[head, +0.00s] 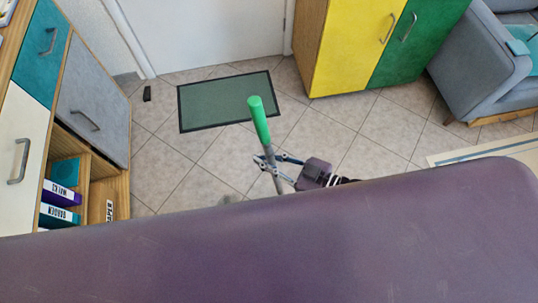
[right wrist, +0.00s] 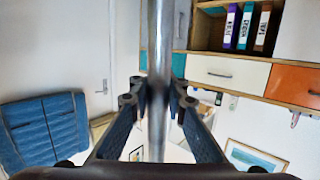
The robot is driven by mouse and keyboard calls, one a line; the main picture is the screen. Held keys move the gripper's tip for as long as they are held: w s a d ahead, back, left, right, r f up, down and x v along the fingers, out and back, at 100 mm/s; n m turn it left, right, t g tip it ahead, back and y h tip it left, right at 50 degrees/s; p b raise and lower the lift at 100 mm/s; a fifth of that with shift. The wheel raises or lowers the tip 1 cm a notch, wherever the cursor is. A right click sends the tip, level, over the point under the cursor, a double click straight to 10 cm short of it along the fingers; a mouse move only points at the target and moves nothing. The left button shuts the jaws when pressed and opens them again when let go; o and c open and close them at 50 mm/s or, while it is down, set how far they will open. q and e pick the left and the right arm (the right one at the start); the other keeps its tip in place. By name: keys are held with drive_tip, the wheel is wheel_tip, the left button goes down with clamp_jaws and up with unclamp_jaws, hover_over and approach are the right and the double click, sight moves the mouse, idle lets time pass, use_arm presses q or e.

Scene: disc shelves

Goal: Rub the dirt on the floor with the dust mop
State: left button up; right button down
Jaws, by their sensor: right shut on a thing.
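The dust mop (head: 259,120) has a green grip on top and a grey metal pole. It stands tilted over the tiled floor in the head view. My right gripper (head: 268,164) is shut around the pole just below the green grip. In the right wrist view the pole (right wrist: 160,45) runs between the fingers of my right gripper (right wrist: 158,92). The mop's lower end is hidden behind a large purple surface in front. A faint greyish patch (head: 231,198) shows on the floor left of the pole; I cannot tell if it is dirt. My left gripper is not in view.
A green doormat (head: 228,100) lies before the white door (head: 205,35). A small dark object (head: 147,93) lies left of it. Drawers and shelves (head: 88,95) stand left, a yellow and green cabinet (head: 350,50) and grey sofa (head: 470,70) right. Tiles between are mostly clear.

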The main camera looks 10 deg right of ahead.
drive_tip(key=a, duration=2.5)
drive_tip(key=shift+s+p, duration=0.4)
idle(1.3)
wheel_tip(320, 180, up, 6)
drive_tip(key=p, duration=0.5)
drive_tip(key=shift+p, duration=0.4)
